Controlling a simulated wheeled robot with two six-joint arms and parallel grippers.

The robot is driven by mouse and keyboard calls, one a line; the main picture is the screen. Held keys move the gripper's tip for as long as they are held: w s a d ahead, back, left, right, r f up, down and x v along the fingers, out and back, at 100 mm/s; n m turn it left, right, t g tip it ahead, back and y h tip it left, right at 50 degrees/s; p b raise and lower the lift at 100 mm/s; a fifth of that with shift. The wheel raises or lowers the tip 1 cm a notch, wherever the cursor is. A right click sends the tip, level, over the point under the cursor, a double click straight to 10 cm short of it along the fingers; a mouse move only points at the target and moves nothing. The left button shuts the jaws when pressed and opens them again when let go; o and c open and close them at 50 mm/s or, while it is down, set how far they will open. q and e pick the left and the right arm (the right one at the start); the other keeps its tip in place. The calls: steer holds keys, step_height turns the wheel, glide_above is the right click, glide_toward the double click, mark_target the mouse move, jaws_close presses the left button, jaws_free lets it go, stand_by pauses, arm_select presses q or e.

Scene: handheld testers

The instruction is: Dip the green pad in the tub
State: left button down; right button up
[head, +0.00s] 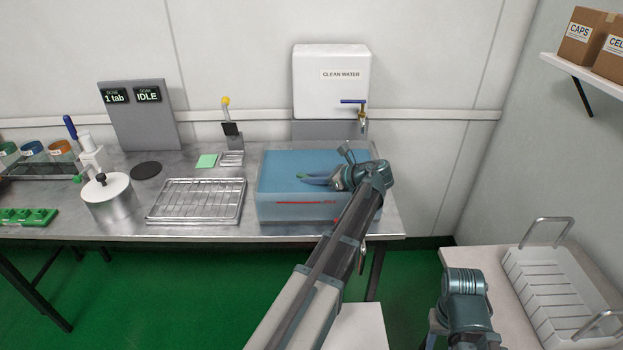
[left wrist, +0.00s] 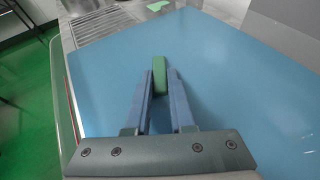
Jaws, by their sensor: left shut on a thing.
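The tub (head: 277,212) is a translucent box with blue liquid and a red line on its front, at the right end of the steel bench. It also fills much of the left wrist view (left wrist: 255,80). My left gripper (head: 308,179) reaches in over the tub from the right. In the left wrist view its blue fingers are shut on a small green pad (left wrist: 160,72), which sticks out past the tips over the blue surface. I cannot tell whether the pad touches the liquid. My right arm shows at lower right, but its gripper is not clearly visible.
A clean water tank (head: 330,75) with a tap (head: 361,115) stands behind the tub. A wire rack (head: 197,200), a steel pot (head: 110,198) and a pale green square (head: 207,161) are to the left. A white rack (head: 555,290) stands at right.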

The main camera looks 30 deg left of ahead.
arm_select(q)
steer(key=shift+r, duration=0.1)
step_height(320, 180, up, 13)
steer(key=p, duration=1.3)
step_height(320, 180, up, 4)
steer(key=p, duration=0.3)
steer(key=shift+f+p, duration=0.2)
steer(key=shift+p, duration=0.2)
